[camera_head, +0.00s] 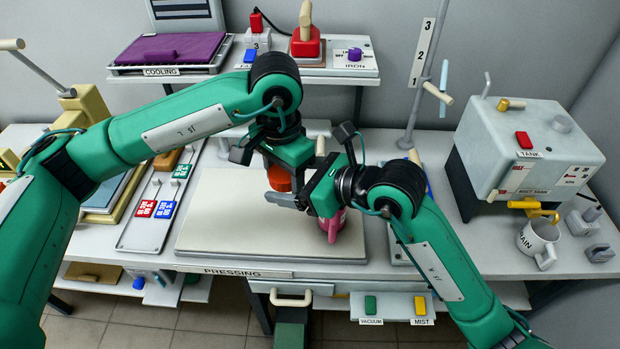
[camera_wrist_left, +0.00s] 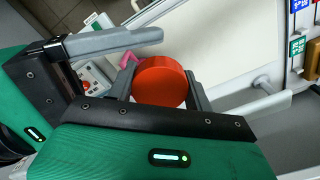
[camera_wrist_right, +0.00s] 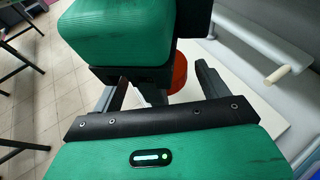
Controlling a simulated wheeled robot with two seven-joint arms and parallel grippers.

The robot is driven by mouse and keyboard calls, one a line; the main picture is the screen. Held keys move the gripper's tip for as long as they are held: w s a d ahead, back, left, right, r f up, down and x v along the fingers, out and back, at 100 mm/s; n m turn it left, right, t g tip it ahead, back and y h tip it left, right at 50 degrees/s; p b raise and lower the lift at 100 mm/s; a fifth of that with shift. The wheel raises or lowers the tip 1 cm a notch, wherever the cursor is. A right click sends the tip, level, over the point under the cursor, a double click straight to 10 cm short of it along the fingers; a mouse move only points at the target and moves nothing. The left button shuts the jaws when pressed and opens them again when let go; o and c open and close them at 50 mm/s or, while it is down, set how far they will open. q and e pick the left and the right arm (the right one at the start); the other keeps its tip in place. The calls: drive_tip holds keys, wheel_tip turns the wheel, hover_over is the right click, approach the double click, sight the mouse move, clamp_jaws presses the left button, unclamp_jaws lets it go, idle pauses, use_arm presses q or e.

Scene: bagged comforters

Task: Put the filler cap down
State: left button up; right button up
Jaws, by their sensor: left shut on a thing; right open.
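The filler cap, a round orange-red disc (camera_head: 279,180), is held above the pressing board by my left gripper (camera_head: 283,184). In the left wrist view the cap (camera_wrist_left: 160,82) sits between the two fingers of my left gripper (camera_wrist_left: 160,92). My right gripper (camera_head: 298,174) is open, close beside the left gripper and the cap. In the right wrist view the cap (camera_wrist_right: 179,75) shows partly behind the left gripper, beyond the fingers of my right gripper (camera_wrist_right: 158,90). Whether the grippers touch is unclear.
The pale pressing board (camera_head: 215,225) lies below, mostly bare. A pink object (camera_head: 334,230) stands on it, partly hidden by my right gripper. A tray with coloured blocks (camera_head: 150,228) is at left. The tank (camera_head: 535,150) and a mug (camera_head: 538,242) are at right.

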drive_tip(key=shift+a, duration=0.2)
drive_tip(key=c, duration=1)
use_arm(q)
drive_tip(key=o, duration=1.3)
use_arm(e)
drive_tip(key=shift+c, duration=0.3)
use_arm(q)
drive_tip(key=shift+o, duration=0.2)
